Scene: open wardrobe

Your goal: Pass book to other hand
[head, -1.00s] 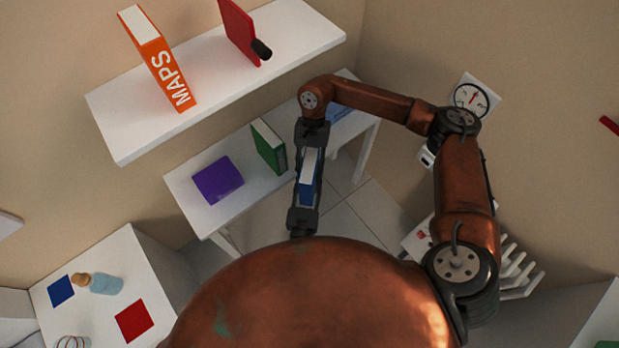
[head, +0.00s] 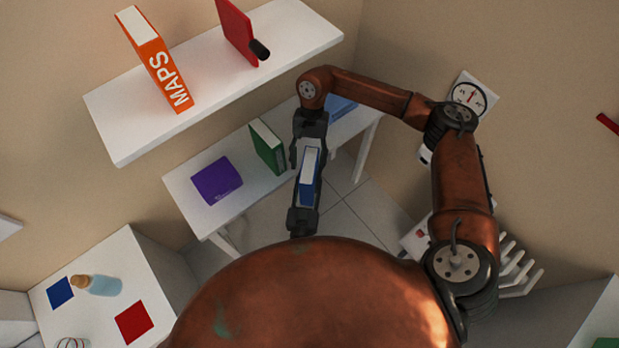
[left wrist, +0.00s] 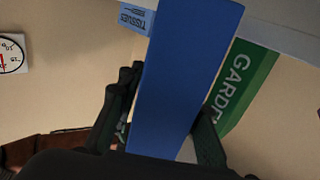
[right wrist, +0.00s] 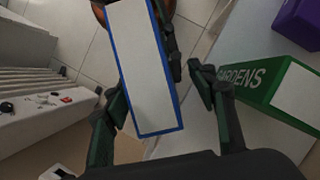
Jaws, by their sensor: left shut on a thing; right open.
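A blue book (head: 309,184) with white page edges stands upright between my two grippers in the head view. My left gripper (head: 302,216) is shut on its near end. The left wrist view shows the book's blue cover (left wrist: 187,65) between the left fingers (left wrist: 165,112). My right gripper (head: 308,152) is open at the book's far end. In the right wrist view the page side of the book (right wrist: 143,65) lies between the spread right fingers (right wrist: 156,84), with a clear gap to the right finger. Contact with the left finger is unclear.
A white desk (head: 185,187) below holds a purple box (head: 217,181) and a green book (head: 268,147). A dial (head: 470,97) hangs on the right wall.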

